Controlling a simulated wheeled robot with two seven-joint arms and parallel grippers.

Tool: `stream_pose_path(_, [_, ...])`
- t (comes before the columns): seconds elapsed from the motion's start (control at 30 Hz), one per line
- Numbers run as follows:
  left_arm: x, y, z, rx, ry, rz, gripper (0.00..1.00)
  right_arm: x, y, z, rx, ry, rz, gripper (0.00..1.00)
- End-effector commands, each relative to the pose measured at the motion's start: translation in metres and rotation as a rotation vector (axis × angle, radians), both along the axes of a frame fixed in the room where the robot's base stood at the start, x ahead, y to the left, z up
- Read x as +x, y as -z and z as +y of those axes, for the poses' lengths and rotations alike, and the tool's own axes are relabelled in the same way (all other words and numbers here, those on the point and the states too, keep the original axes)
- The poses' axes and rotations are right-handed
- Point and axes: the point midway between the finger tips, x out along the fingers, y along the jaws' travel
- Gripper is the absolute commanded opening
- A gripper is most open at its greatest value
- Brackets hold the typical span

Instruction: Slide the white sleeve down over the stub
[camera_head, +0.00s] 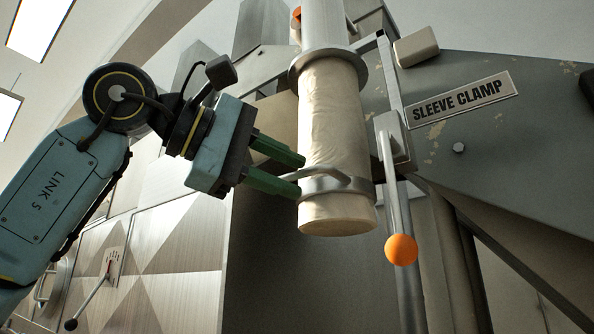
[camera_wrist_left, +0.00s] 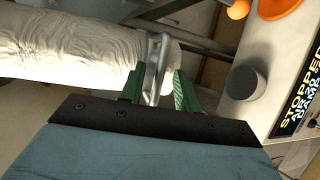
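The white sleeve (camera_head: 333,110) hangs as a wrinkled, cream-white tube below a metal collar and pipe (camera_head: 325,25). A metal band (camera_head: 345,190) with a bar loop circles it near its lower end. The sleeve also shows in the left wrist view (camera_wrist_left: 60,50), with the loop (camera_wrist_left: 156,65) at its end. My left gripper (camera_head: 301,175) is left of the band. Its green fingers (camera_wrist_left: 158,92) stand apart with the loop between them, and they look open around it. I cannot make out the stub. My right gripper is not in view.
A plate reading SLEEVE CLAMP (camera_head: 463,97) is on the grey housing at right. A lever with an orange ball (camera_head: 401,249) hangs close right of the sleeve. The left wrist view shows a dark round knob (camera_wrist_left: 245,83) and a display reading STOPPED (camera_wrist_left: 298,95).

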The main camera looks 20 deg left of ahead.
Motion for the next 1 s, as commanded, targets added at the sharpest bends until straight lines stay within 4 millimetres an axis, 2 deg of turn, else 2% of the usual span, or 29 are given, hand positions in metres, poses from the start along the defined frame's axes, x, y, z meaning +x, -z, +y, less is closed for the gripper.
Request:
stream_pose_path(0.13, [0.012, 0.002, -0.011, 0.000, 0.000, 0.001, 0.32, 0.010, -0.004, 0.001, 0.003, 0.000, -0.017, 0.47])
stream_pose_path(0.5, [0.016, 0.004, -0.015, -0.001, 0.000, 0.001, 0.32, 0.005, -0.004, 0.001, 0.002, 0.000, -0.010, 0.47])
stream_pose_path(0.57, [0.016, 0.004, -0.015, -0.001, 0.000, 0.001, 0.27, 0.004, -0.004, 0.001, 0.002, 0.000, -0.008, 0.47])
stream_pose_path(0.77, [0.016, 0.004, -0.015, -0.001, 0.000, 0.001, 0.01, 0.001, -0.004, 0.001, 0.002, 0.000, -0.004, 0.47])
stream_pose_path(1.0, [0.016, 0.004, -0.015, -0.001, 0.000, 0.000, 0.00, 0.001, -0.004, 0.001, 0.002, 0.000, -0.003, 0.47])
